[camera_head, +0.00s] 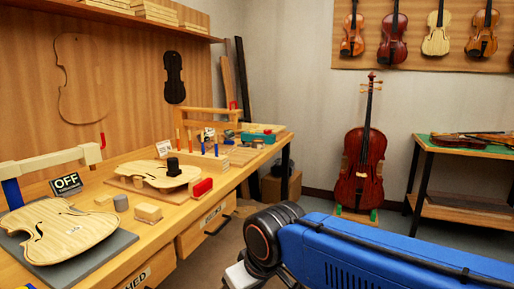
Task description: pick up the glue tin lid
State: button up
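I cannot pick out the glue tin lid for certain. A small grey cylinder (121,202) stands on the workbench near the front violin plate. A dark cylinder (173,167) stands on a pale violin plate (151,177) further back, and I cannot tell whether either one is the tin or its lid. My blue arm with a black joint crosses the lower right, off the bench. My gripper is not visible in this view.
The workbench (123,234) runs along the left wall. A cello (361,168) stands at the back.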

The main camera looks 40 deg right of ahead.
aim_at(243, 146)
jog(key=z, duration=1)
